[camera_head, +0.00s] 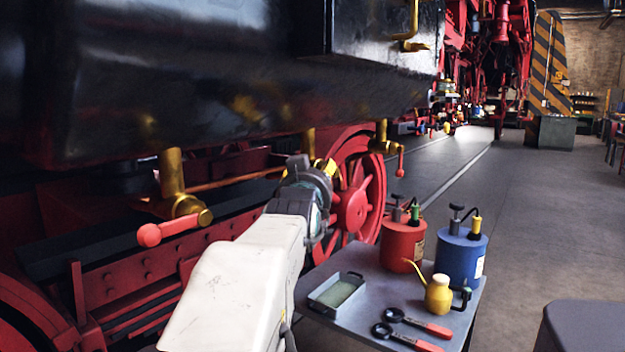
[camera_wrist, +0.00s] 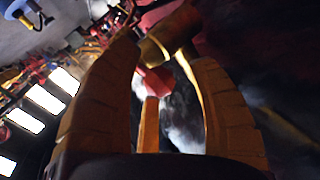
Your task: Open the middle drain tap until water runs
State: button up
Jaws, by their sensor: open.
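Three brass drain taps hang below the black tank. The middle drain tap (camera_head: 308,140) is mostly hidden behind my wrist in the head view. My gripper (camera_wrist: 160,58) is open at this tap, with yellow fingers spread. In the wrist view the brass tap body (camera_wrist: 172,32) is at the fingertips, and its red handle (camera_wrist: 153,80) shows between the fingers. I cannot tell whether they touch it. The left tap (camera_head: 175,188) has a red handle pointing left and sideways. The right tap (camera_head: 383,138) has its red handle hanging down. No running water is seen.
A small grey table (camera_head: 400,320) stands right of my arm, holding a tray (camera_head: 337,294), a red can (camera_head: 402,245), a blue can (camera_head: 461,258), a yellow oiler (camera_head: 439,294) and red-handled tools (camera_head: 425,329). Red wheels (camera_head: 352,208) stand behind. Open floor lies right.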

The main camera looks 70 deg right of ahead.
grip_shut()
dwell(0.5)
jog(key=shift+f+h+b, duration=0.3)
jog(key=shift+b, duration=1.05)
